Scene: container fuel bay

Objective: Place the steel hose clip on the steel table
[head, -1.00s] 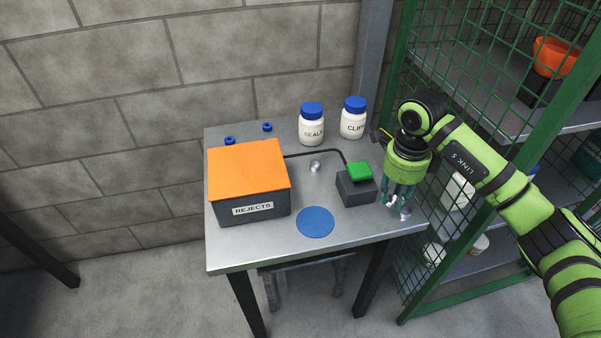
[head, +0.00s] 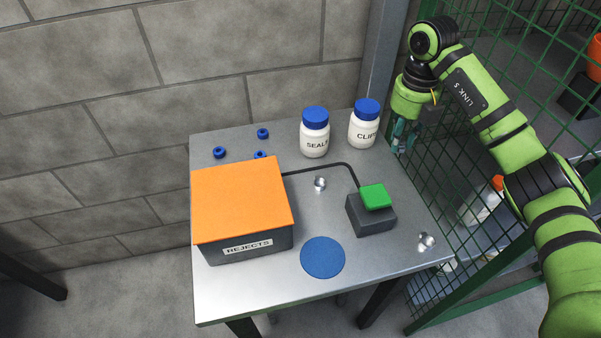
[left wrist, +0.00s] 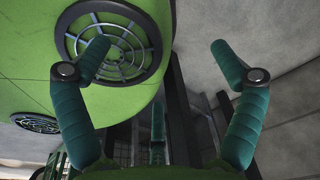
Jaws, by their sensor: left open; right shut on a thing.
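The steel table (head: 225,300) stands in the middle of the head view. One steel clip (head: 426,242) lies near its right corner and another small steel piece (head: 320,183) lies behind the blue disc. My right gripper (head: 401,147) is raised at the table's right back edge, beside the CLIPS jar (head: 363,125). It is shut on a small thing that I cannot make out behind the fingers. My left gripper shows only in the left wrist view (left wrist: 160,55), with its fingers wide apart and empty.
An orange-lidded REJECTS box (head: 240,200), a dark block with a green top (head: 371,212), a blue disc (head: 323,258), a SEALS jar (head: 314,135) and small blue rings (head: 219,152) occupy the table. A green mesh cage (head: 470,200) borders its right side. The front strip is clear.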

